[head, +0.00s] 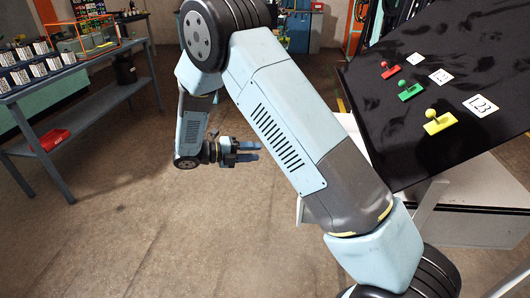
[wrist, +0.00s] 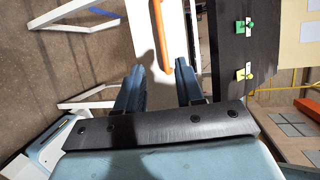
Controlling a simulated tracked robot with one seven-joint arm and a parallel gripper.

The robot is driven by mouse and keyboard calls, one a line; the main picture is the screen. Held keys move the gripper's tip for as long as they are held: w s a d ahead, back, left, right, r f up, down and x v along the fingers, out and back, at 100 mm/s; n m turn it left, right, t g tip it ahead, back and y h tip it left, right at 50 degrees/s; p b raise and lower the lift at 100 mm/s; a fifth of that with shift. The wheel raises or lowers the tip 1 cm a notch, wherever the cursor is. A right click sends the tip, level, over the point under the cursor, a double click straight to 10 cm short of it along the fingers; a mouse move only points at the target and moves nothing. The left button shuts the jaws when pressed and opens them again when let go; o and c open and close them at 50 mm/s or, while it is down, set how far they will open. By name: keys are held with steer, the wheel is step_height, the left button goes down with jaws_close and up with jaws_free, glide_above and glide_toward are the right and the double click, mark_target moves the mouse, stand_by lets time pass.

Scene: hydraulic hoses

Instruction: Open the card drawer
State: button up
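In the wrist view a white panel (wrist: 142,22) with a long orange handle (wrist: 161,38) shows beyond my fingers; it looks like a drawer front. My gripper (wrist: 160,88) is open, its two blue fingers apart with nothing between them. The handle's lower end appears just ahead of the gap between the fingertips; I cannot tell how far. In the head view my gripper (head: 256,151) points right, toward the white cabinet (head: 470,225) under the black board. My arm hides part of that cabinet, and the orange handle is not seen there.
The black sloping board (head: 445,70) carries a red lever (head: 390,70), a green lever (head: 410,91), a yellow lever (head: 439,122) and number cards. A blue workbench (head: 75,73) with several small items stands at left. White legs (wrist: 85,102) show in the wrist view. Open floor lies around my gripper.

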steer(key=shift+v, duration=0.9)
steer(key=s+d+r+m+g+y, duration=0.2)
steer(key=s+d+r+m+y, duration=0.2)
steer(key=d+r+m, duration=0.4)
steer(key=s+d+r+m+g+y, duration=0.2)
steer(key=s+d+r+m+y, duration=0.25)
steer(key=d+r+m, duration=0.35)
steer(key=s+d+r+m+t+y, duration=0.3)
steer(key=s+d+r+m, duration=0.1)
steer(key=s+m, duration=0.5)
steer(key=s+d+r+m+t+y, duration=0.3)
steer(key=s+r+m+y, duration=0.1)
steer(key=s+m, duration=0.6)
steer(key=shift+s+d+r+m+t, duration=0.2)
steer(key=shift+d+r+m+t, duration=0.15)
steer(key=shift+r+m, duration=0.7)
steer(key=shift+f, duration=0.15)
